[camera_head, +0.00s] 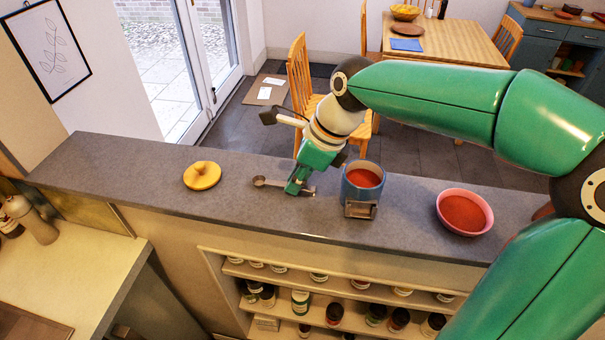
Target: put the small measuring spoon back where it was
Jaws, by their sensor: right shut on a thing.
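The small measuring spoon (261,182) lies low over the grey counter (130,170), its bowl to the left and its handle running right into my right gripper (298,188). My right gripper is shut on the handle. I cannot tell whether the spoon touches the counter. My left gripper is not in view.
A blue mug-like container (351,190) with red contents stands just right of my right gripper, a small grey box-like part at its front. A pink bowl (465,228) of red contents is farther right. Shelves with jars (300,302) are below.

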